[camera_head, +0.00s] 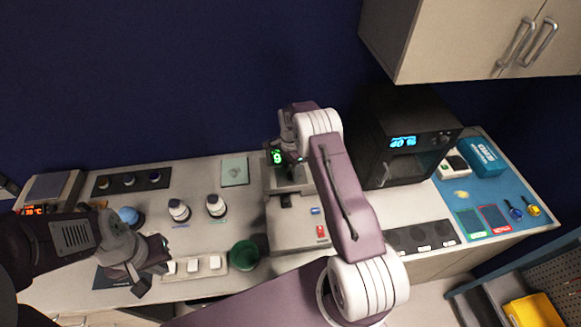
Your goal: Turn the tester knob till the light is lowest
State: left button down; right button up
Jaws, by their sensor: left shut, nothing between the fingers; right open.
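A grey tester-like device (291,239) stands at the middle of the counter. It has a small display with a green digit (277,157), a blue button (315,211) and a red switch (321,232) on its front. My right gripper (291,148) is open at the upper part of this device, beside the display. The arm and gripper cover part of the device, and I cannot make out a knob there. My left gripper (150,267) is shut and empty over the front left of the counter, near a row of white blocks (193,265).
A green bowl (243,255) and two white bottles (216,206) stand left of the device. A black oven (407,150) with a blue display stands right of it. A wall cabinet (450,45) hangs above. A blue mat (485,195) holds small items at the right.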

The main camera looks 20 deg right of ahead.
jog(key=shift+d+f, duration=0.1)
jog(key=shift+f, duration=0.35)
jog(key=shift+s+d+f, duration=0.1)
jog(key=shift+s+f, duration=0.05)
jog(key=shift+f, duration=0.25)
pick_arm(q)
jog(key=shift+s+d+r, duration=0.15)
jog(key=shift+s+r, duration=0.1)
jog(key=shift+r, duration=0.25)
